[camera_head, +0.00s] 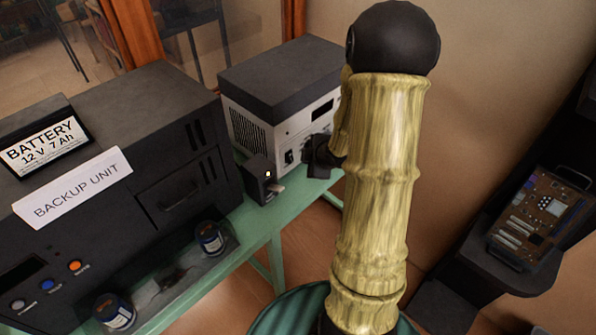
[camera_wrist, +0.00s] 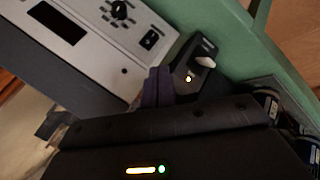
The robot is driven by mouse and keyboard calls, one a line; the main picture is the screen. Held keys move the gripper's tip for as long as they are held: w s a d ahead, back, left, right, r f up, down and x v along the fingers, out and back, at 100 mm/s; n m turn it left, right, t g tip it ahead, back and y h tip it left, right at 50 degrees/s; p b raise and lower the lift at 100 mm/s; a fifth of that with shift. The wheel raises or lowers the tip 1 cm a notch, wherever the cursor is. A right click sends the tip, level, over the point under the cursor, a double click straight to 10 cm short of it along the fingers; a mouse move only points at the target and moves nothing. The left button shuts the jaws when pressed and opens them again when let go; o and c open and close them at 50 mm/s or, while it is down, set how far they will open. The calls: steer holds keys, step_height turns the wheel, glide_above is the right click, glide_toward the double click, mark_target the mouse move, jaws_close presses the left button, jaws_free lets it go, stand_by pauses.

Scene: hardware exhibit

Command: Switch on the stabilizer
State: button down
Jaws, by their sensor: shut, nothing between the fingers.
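A grey-white box with a dark top (camera_head: 280,95), which looks like the stabilizer, stands on the green table against the wall. Its front has a dark display, a knob and a black rocker switch (camera_wrist: 151,39). The display looks unlit in the wrist view. A small black box (camera_head: 260,180) stands before it, with a pale lever (camera_wrist: 205,62) and a lit yellow light. My gripper (camera_head: 320,155) is close to the front of the grey-white box, partly hidden by my arm. In the wrist view its shut, empty fingers (camera_wrist: 158,86) are beside the small black box; contact cannot be told.
A large black backup unit (camera_head: 110,160) with a battery sign (camera_head: 42,145) fills the left. Two small blue cans (camera_head: 210,238) stand at its front. The green table (camera_head: 255,225) is narrow here. A circuit board (camera_head: 540,210) sits on a dark stand at right.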

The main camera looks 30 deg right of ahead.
steer(key=d+f+n+t+y+b, duration=0.4)
steer(key=d+f+n, duration=0.2)
steer(key=f+n, duration=0.3)
steer(key=shift+s+d+t+y, duration=0.3)
steer(key=shift+s+d+t, duration=0.05)
steer(key=shift+s+t, duration=0.1)
steer(key=p, duration=0.3)
glide_toward(292, 161)
steer(key=x, duration=0.6)
steer(key=shift+r, duration=0.2)
steer(key=shift+w+a+f, duration=0.2)
steer(key=shift+w+f, duration=0.05)
steer(key=shift+w, duration=0.2)
